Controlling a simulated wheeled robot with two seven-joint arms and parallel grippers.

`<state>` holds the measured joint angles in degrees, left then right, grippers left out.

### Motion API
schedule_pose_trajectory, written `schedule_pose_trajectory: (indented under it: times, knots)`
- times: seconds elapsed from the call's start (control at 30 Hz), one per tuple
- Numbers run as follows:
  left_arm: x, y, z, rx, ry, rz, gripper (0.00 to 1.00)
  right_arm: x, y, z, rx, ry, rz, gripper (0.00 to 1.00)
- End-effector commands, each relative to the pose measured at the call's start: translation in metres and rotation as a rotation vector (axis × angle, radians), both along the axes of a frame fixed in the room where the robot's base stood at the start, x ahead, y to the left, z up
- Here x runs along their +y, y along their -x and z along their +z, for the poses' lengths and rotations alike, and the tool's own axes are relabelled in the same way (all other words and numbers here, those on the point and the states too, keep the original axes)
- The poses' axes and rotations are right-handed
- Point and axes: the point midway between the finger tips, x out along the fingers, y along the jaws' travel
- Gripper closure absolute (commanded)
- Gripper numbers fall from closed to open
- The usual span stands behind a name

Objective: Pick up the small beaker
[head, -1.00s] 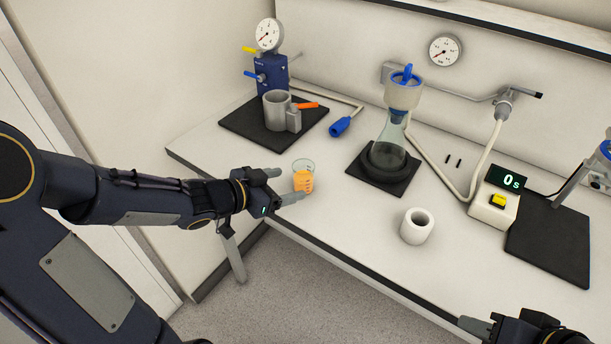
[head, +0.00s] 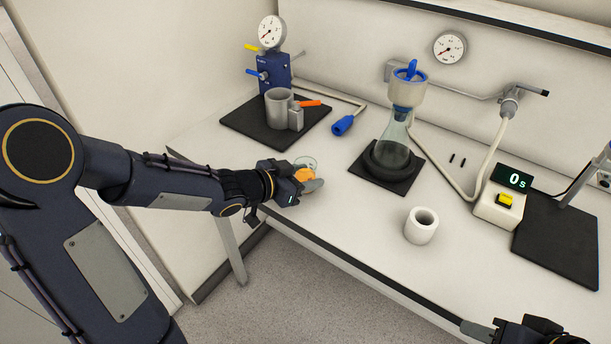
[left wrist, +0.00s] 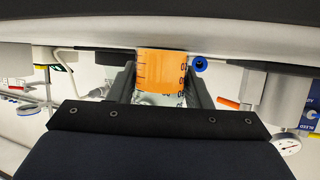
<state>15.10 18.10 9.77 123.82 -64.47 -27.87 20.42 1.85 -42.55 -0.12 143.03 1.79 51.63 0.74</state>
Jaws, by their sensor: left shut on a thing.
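The small beaker (head: 304,173) is clear, with orange juice in it, near the left front part of the bench. It fills the middle of the left wrist view (left wrist: 160,72), with dark graduation marks on its wall. My left gripper (head: 309,178) is shut on the beaker, with a finger on either side. The fingers and hand hide part of the beaker in the head view. I cannot tell whether its base touches the bench.
A flask with a funnel (head: 394,150) stands on a black mat right of the beaker. A white cylinder (head: 421,225) stands nearer the front. A grey cup (head: 279,108) and blue gauge unit (head: 273,72) are behind. A timer (head: 500,205) is at right.

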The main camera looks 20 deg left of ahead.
Motion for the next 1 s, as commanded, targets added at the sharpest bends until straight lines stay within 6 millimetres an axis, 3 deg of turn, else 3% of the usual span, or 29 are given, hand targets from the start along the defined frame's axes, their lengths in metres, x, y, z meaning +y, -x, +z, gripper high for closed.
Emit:
schedule_pose_trajectory:
  times: [0.1,0.57,0.9,1.0]
  knots:
    - [0.0,0.0,0.0,-0.001,0.001,0.0,0.8,0.0,0.0,0.0,0.0,0.0,0.0,0.64]
    - [0.0,0.0,0.007,-0.003,0.0,-0.001,0.8,0.0,0.0,0.004,0.0,0.0,0.0,0.64]
    - [0.0,0.0,0.037,-0.005,-0.001,0.001,0.8,0.0,0.0,0.019,0.0,0.0,0.0,0.64]
    - [0.002,0.009,0.046,-0.003,-0.001,0.001,0.8,0.0,0.0,0.024,0.0,0.0,0.0,0.64]
